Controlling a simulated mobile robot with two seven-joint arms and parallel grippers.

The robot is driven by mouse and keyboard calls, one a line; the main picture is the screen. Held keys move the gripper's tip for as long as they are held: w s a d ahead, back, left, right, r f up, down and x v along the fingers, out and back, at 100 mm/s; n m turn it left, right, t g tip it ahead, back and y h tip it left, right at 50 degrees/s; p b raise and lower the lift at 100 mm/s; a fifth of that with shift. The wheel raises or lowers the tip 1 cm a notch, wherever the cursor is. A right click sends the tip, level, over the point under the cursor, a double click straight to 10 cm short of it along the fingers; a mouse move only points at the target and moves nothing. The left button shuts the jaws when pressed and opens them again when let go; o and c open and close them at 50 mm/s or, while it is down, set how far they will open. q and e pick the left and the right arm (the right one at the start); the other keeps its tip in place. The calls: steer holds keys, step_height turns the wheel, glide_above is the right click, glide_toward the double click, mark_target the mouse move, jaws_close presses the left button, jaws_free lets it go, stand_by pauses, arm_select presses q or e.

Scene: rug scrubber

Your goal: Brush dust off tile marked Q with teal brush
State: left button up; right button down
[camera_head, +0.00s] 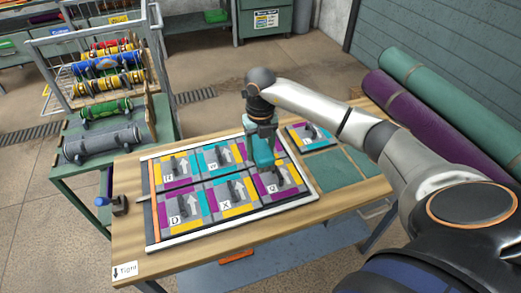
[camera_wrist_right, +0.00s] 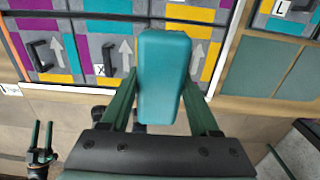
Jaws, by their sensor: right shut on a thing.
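My right gripper (camera_head: 263,135) is shut on the teal brush (camera_head: 264,150) and holds it over the front right tile (camera_head: 272,187) of the framed board (camera_head: 148,190). The brush (camera_wrist_right: 163,75) fills the middle of the wrist view between the two fingers and hides much of that tile. Its letter looks like Q or G in the head view. The front middle tile (camera_head: 226,195) is marked X, and the front left tile (camera_head: 178,209) has a round letter, Q or O. Dust cannot be made out. My left gripper (camera_wrist_right: 42,137) shows small in the wrist view, open and empty.
The board lies on a wooden bench (camera_head: 195,255). A separate tile (camera_head: 308,134) and green squares (camera_head: 327,172) lie to its right. Rolled rugs (camera_head: 440,90) lie at the right. A rack of rollers (camera_head: 105,75) stands left. A blue-topped tool (camera_head: 115,203) is at the bench's left edge.

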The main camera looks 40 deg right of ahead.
step_height(320, 180, up, 3)
steer(key=shift+f+p, duration=0.2)
steer(key=shift+p, duration=0.6)
steer(key=shift+r, duration=0.85)
